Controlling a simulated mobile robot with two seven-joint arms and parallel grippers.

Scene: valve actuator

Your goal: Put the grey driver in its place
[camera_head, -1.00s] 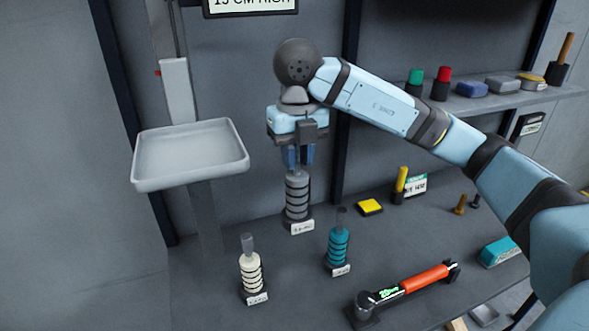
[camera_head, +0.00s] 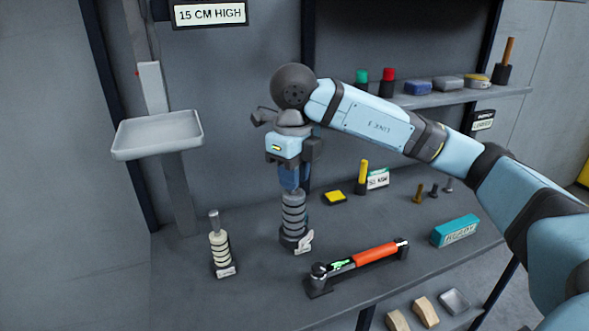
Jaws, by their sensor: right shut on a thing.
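The grey driver (camera_head: 293,212) is a dark grey ringed body standing upright, its top between the blue fingers of my right gripper (camera_head: 289,182). The gripper points down and is shut on it from above. A tilted white label (camera_head: 304,242) shows at its foot; I cannot tell which thing it belongs to, or whether the driver touches the bench. A similar cream ringed driver (camera_head: 220,249) stands to the left with its own label. The teal ringed driver is not visible now. My left gripper is not in view.
A pale tray (camera_head: 158,137) is on a post at left, by a "15 CM HIGH" sign (camera_head: 209,13). An orange-handled wrench (camera_head: 375,253) lies at the bench front. A yellow block (camera_head: 334,198) and teal box (camera_head: 455,231) are further right. The bench (camera_head: 255,275) is clear front left.

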